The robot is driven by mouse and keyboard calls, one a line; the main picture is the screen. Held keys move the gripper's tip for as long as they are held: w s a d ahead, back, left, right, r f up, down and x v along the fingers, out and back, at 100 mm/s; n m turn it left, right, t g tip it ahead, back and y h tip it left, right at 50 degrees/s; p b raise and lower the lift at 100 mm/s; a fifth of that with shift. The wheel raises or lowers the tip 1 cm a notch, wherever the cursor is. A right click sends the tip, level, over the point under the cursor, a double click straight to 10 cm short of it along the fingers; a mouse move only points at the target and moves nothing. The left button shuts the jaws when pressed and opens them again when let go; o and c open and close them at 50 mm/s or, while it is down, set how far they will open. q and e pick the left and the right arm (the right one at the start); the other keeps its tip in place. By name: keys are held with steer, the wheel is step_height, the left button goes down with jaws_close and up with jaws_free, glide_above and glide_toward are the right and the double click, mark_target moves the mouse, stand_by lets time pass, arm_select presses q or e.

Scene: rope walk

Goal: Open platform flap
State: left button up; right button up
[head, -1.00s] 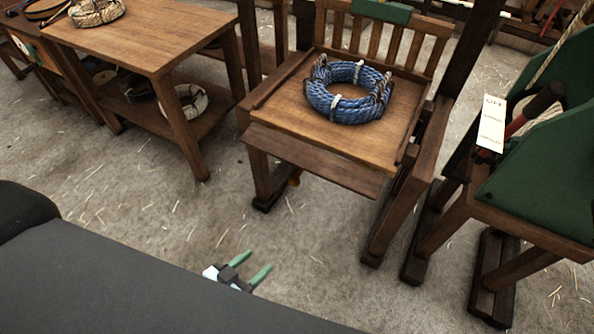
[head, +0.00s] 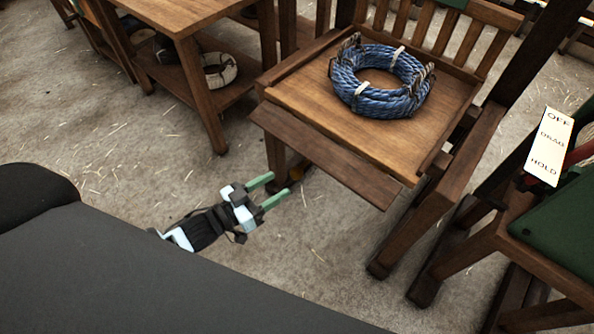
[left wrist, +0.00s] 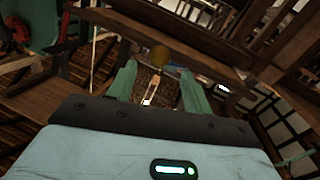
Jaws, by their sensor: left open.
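The platform (head: 290,82) is a wooden deck with a slatted back and a blue rope coil (head: 378,83) lying on it. Its flap (head: 325,155), a plain board along the front edge, slants downward. My right gripper is not in view.
A wooden table (head: 180,20) with a lower shelf holding a pale rope coil (head: 222,70) stands at the left. At the right, a green-panelled stand (head: 560,225) carries an OFF/DRAG/HOLD label (head: 549,147). Straw-strewn floor (head: 110,150) is open in front.

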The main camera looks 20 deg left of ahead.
mark_target(297, 173)
arm_select(q)
steer(key=x, duration=0.7)
steer(key=shift+w+d, duration=0.2)
steer(key=shift+c, duration=0.2)
jaws_close()
